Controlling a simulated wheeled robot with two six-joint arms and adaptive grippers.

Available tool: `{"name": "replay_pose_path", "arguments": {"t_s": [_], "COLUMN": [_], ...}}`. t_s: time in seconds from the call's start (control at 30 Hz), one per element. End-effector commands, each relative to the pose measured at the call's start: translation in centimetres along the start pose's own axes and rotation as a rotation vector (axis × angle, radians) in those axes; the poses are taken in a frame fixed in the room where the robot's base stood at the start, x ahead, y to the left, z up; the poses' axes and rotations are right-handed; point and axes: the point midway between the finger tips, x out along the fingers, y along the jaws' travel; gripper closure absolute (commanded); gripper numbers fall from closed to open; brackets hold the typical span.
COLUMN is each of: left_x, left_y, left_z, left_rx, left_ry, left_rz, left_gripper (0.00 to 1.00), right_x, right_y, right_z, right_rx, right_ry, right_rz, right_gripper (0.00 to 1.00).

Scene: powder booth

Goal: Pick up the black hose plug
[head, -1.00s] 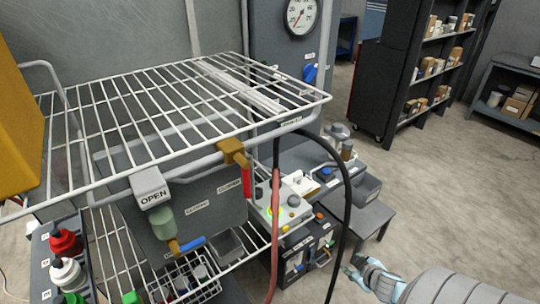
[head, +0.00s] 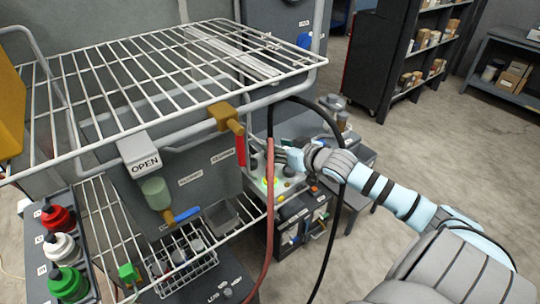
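I cannot pick out a black hose plug for certain. A black hose (head: 346,196) arches from under the wire rack and hangs down on the right. A red hose (head: 270,200) hangs beside it. My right gripper (head: 283,152) reaches in from the right, near the red hose and over the grey control box (head: 262,196). Its fingers are small and partly merge with the background, so I cannot tell whether they are open or hold anything. My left gripper is out of view.
The white wire rack (head: 150,82) spans the upper left. An OPEN block (head: 142,160), a brass valve with a red handle (head: 228,118) and a blue-handled valve (head: 180,215) are below it. Red, white and green plugs (head: 62,250) stand at left.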

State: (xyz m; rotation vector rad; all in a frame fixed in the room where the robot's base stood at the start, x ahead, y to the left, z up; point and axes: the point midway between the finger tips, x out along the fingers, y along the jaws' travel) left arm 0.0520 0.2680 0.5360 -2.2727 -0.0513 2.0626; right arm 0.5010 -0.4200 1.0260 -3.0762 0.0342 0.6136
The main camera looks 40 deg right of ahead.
Motion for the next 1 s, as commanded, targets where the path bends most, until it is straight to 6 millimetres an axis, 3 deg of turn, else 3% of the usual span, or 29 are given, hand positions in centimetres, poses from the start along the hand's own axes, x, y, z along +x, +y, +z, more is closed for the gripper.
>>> {"name": "replay_pose_path", "arguments": {"t_s": [0.27,0.5,0.77,1.0], "left_x": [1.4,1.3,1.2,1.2], "left_y": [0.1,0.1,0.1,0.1], "left_z": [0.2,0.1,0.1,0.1], "left_rx": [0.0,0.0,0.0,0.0], "left_ry": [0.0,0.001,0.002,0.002], "left_rz": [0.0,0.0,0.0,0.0], "left_gripper": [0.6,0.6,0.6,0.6], "right_x": [4.7,5.1,5.0,5.0], "right_y": [0.3,0.3,0.3,0.3], "right_z": [-0.2,-0.3,-0.3,-0.3], "right_rx": [0.007,-0.001,-0.001,-0.001], "right_ry": [0.002,-0.002,-0.002,-0.001], "right_rz": [0.0,0.0,0.0,0.0], "right_gripper": [0.57,0.57,0.99,1.0]}}
